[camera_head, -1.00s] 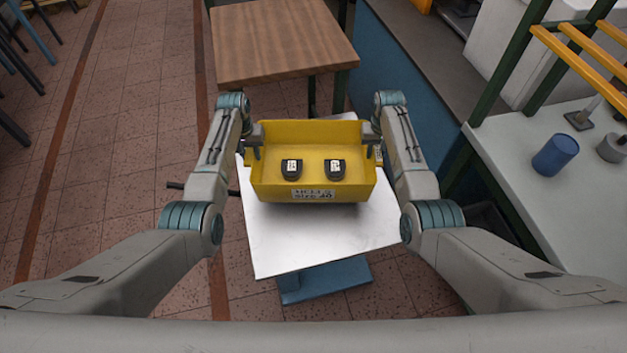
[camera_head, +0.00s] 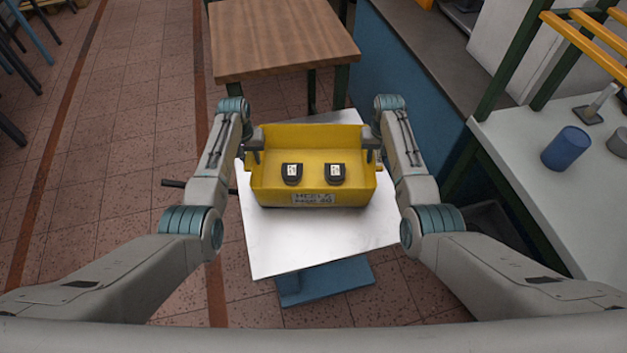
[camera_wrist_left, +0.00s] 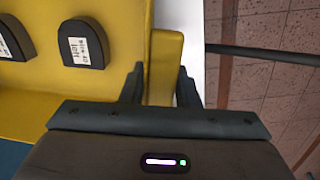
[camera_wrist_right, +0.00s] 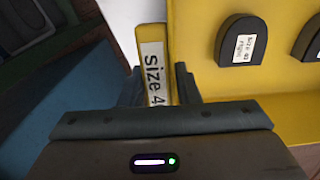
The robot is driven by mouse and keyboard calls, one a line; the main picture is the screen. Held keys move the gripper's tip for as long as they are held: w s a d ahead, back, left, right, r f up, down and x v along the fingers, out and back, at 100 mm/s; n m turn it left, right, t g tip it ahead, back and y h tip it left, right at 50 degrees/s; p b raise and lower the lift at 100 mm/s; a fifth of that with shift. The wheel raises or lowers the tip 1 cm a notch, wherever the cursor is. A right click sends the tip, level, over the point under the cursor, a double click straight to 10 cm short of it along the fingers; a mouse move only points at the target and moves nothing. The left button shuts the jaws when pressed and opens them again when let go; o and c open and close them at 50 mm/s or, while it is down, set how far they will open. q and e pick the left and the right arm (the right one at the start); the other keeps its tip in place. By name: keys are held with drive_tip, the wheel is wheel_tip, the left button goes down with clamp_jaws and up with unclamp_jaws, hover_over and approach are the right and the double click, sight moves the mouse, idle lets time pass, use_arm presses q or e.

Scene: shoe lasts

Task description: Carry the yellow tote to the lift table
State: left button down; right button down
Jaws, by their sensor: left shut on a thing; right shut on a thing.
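The yellow tote (camera_head: 315,140) is over the white top of the lift table (camera_head: 285,255) in the head view. Two dark shoe lasts (camera_head: 292,174) (camera_head: 334,173) with white labels lie in it. My left gripper (camera_head: 256,150) is shut on the tote's left wall, and the wall (camera_wrist_left: 164,70) shows between its fingers in the left wrist view. My right gripper (camera_head: 371,150) is shut on the right wall, which carries a "Size 4…" label (camera_wrist_right: 154,75) in the right wrist view. I cannot tell whether the tote's bottom touches the table top.
A wooden table (camera_head: 280,40) stands just beyond the lift table. A white bench (camera_head: 555,200) with a blue cylinder (camera_head: 566,148) and a green rack stands at the right. A dark handle bar (camera_head: 190,186) sticks out left of the lift table.

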use_arm(q)
drive_tip(key=shift+f, duration=0.35)
use_arm(e)
drive_tip(key=shift+f, duration=0.4)
use_arm(q)
drive_tip(key=c, duration=1.1)
unclamp_jaws()
drive_tip(key=shift+r, duration=0.15)
use_arm(e)
drive_tip(key=c, duration=1.1)
unclamp_jaws()
drive_tip(key=shift+r, duration=0.15)
drive_tip(key=shift+r, duration=0.2)
use_arm(q)
wheel_tip(320, 180, up, 12)
drive_tip(key=shift+a, duration=0.4)
use_arm(e)
wheel_tip(320, 180, up, 12)
drive_tip(key=shift+f, duration=0.15)
drive_tip(key=shift+f, duration=0.1)
